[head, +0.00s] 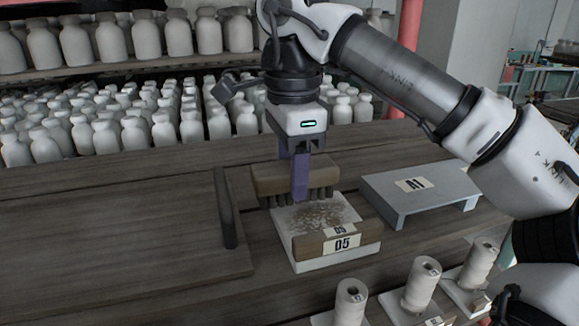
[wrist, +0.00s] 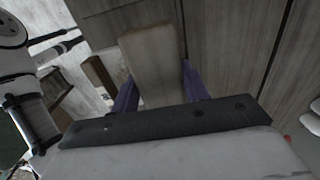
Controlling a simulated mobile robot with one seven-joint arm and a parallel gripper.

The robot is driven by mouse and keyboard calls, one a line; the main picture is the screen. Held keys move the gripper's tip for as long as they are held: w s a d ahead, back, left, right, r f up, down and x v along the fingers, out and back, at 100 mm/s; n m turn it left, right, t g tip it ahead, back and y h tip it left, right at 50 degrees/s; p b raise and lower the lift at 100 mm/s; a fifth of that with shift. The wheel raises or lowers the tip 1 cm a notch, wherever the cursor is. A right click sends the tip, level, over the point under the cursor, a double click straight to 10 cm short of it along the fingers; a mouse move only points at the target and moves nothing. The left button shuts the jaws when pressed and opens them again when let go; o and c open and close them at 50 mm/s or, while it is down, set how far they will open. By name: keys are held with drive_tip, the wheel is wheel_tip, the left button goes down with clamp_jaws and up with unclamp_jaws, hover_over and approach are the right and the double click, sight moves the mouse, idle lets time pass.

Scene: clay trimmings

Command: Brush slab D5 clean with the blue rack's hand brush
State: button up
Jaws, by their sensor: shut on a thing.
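My gripper (head: 299,184), with purple fingers, is shut on the hand brush (head: 268,180), a brown wooden block with dark bristles pointing down. In the wrist view the brush (wrist: 150,58) lies between the two fingers. The bristles are at the far edge of slab D5 (head: 284,220); I cannot tell whether they touch it. The slab is a white tile with brown crumbs (head: 322,215) scattered over its middle. A brown block with D5 labels (head: 343,243) stands along its near edge. A low grey-blue rack labelled A1 (head: 432,190) stands empty to the right.
A wooden board with a raised dark bar (head: 225,208) lies left of the slab. Several thread-wound spools (head: 421,284) on white bases stand at the front right. Rows of white bottles (head: 165,130) fill the back. Bare bench shows between the slab and the bar.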

drive_tip(key=shift+f+b, duration=0.65)
drive_tip(key=shift+f, duration=0.45)
idle(0.3)
